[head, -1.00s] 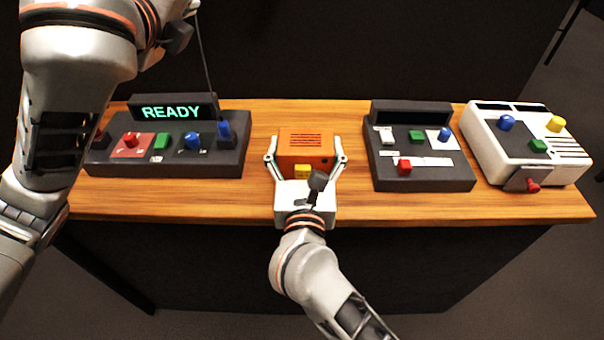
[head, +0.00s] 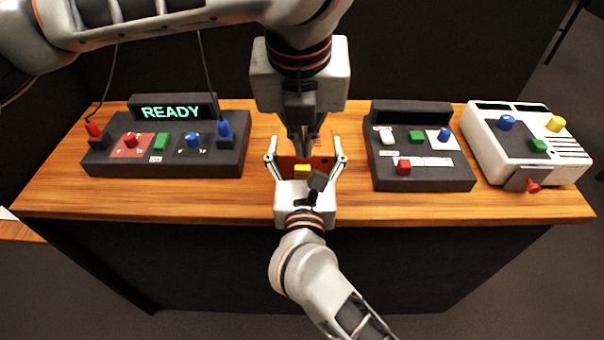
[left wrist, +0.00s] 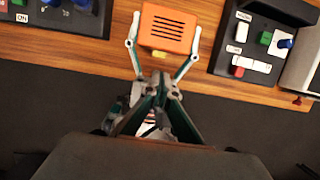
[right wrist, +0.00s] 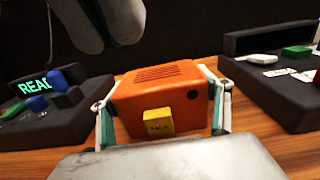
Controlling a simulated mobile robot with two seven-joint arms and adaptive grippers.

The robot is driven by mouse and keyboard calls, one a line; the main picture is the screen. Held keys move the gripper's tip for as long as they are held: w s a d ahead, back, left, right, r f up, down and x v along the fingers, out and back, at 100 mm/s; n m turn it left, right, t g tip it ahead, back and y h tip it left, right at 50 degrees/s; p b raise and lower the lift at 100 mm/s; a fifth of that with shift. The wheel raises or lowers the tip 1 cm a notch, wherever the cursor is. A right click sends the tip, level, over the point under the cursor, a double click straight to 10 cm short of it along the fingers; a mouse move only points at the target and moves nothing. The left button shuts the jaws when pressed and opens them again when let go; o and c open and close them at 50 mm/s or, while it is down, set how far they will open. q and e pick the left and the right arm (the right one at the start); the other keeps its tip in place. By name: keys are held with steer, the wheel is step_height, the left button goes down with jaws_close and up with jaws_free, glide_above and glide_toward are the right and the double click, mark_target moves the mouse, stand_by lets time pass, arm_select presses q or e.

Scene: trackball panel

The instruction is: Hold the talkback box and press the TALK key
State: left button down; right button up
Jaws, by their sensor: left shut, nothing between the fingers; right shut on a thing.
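The orange talkback box (right wrist: 160,88) sits on the wooden table between the fingers of my right gripper (head: 305,162), which is shut on its two sides. My left gripper (head: 303,150) is shut and empty. It points down over the box in the head view and hides much of the box's top. In the left wrist view the box (left wrist: 168,28) shows its slotted top, with the closed left fingers (left wrist: 158,82) appearing below it.
A dark panel with a READY display (head: 172,112) stands left of the box. Another dark panel (head: 425,178) and a white panel (head: 490,150) stand to the right. The wooden table's front strip (head: 180,203) is clear.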

mark_target(302, 168)
arm_select(q)
steer(key=shift+s+a+f, duration=0.15)
steer(key=shift+s, duration=0.15)
arm_select(e)
steer(key=shift+f, duration=0.25)
arm_select(q)
steer(key=shift+f, duration=0.1)
steer(key=x, duration=0.9)
steer(key=shift+a+f, duration=0.1)
steer(key=shift+f, duration=0.3)
steer(key=shift+w, duration=0.1)
steer(key=shift+w, duration=1.05)
steer(key=shift+a+r, duration=0.1)
steer(key=shift+r, duration=0.35)
steer(key=v, duration=0.9)
steer(key=shift+s+d, duration=0.2)
steer(key=shift+d, duration=0.1)
arm_select(e)
steer(key=shift+r, duration=0.1)
